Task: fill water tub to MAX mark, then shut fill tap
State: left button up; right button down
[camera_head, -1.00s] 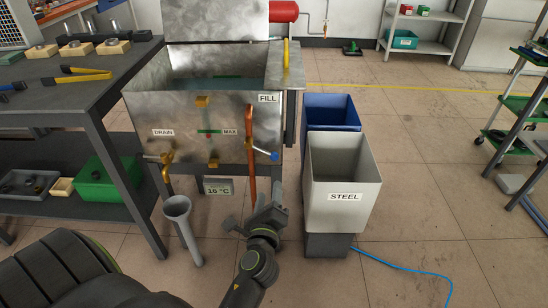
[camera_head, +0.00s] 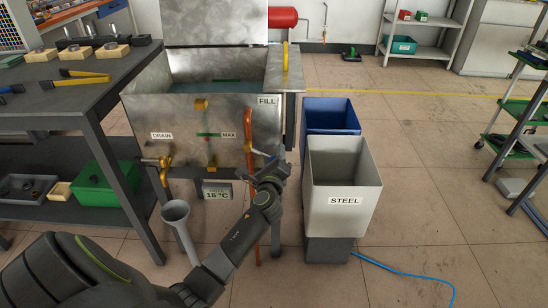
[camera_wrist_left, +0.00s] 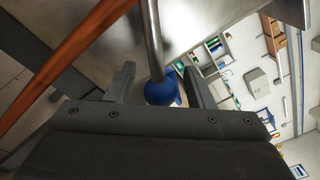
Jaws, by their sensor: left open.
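The metal water tub (camera_head: 180,115) stands ahead, with a narrow sight gauge (camera_head: 207,120) on its front beside the MAX label (camera_head: 229,136). Water shows inside the tub, but I cannot read its level on the gauge. The copper fill pipe (camera_head: 248,140) runs down below the FILL label. My left gripper (camera_head: 272,162) is at the fill tap and mostly hides its lever. In the left wrist view, the tap's blue knob (camera_wrist_left: 160,91) lies between the open fingers, apart from at least the right one. My right gripper is not in view.
The drain tap (camera_head: 164,163) and a grey funnel (camera_head: 176,211) are left of my arm. The STEEL bin (camera_head: 345,200) and a blue bin (camera_head: 330,112) stand close on the right. A dark workbench (camera_head: 70,105) is at left. Open floor lies farther right.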

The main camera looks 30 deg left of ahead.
pick_arm(q)
jog(key=shift+w+a, duration=0.15)
jog(key=shift+w, duration=0.1)
jog(key=shift+c, duration=0.7)
grip_shut()
